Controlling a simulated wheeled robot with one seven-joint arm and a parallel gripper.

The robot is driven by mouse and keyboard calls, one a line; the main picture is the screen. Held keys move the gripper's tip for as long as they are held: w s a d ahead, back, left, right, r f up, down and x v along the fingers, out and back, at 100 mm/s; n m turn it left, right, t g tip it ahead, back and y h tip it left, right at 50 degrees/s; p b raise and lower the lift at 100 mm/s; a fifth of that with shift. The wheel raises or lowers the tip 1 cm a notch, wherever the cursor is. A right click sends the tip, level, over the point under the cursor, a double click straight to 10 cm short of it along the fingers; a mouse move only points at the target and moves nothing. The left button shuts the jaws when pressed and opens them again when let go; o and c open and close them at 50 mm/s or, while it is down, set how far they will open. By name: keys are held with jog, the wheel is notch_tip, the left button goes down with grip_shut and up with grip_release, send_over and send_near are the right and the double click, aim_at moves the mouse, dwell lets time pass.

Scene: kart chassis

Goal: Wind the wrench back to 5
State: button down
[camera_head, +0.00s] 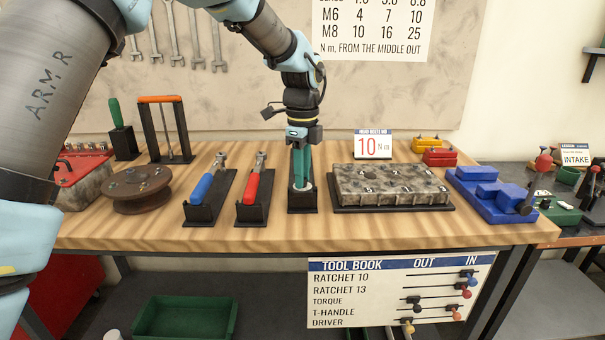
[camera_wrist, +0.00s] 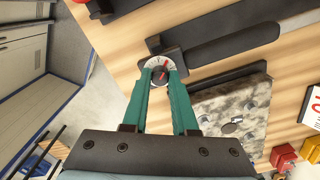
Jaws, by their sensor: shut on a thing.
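The torque wrench lies in its black stand (camera_head: 303,207) at the middle of the bench; in the head view my gripper (camera_head: 301,183) hides most of it. In the wrist view a long dark bar (camera_wrist: 225,45), apparently the wrench or its stand, runs toward the upper right. A round white dial (camera_wrist: 153,70) with a dark knob and red marks sits at its near end. My gripper (camera_wrist: 162,75) points down with its green fingers shut on the knob. The dial's numbers are too small to read.
A blue-handled ratchet (camera_head: 202,187) and a red-handled ratchet (camera_head: 251,186) lie in stands to the left. A grey metal block (camera_head: 390,184) stands close on the right. A sign reading 10 N m (camera_head: 374,146) stands behind it. The front edge of the bench (camera_head: 330,236) is clear.

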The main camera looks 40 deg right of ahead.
jog(key=n+p, duration=0.1)
jog(key=n, duration=0.4)
jog(key=shift+n, duration=0.3)
jog(key=n, duration=0.5)
jog(key=shift+n+p, duration=0.3)
jog(key=n, duration=1)
jog(key=shift+p, duration=0.4)
jog(key=c, duration=1)
grip_release()
jog(key=shift+o, duration=0.2)
jog(key=shift+r, duration=0.1)
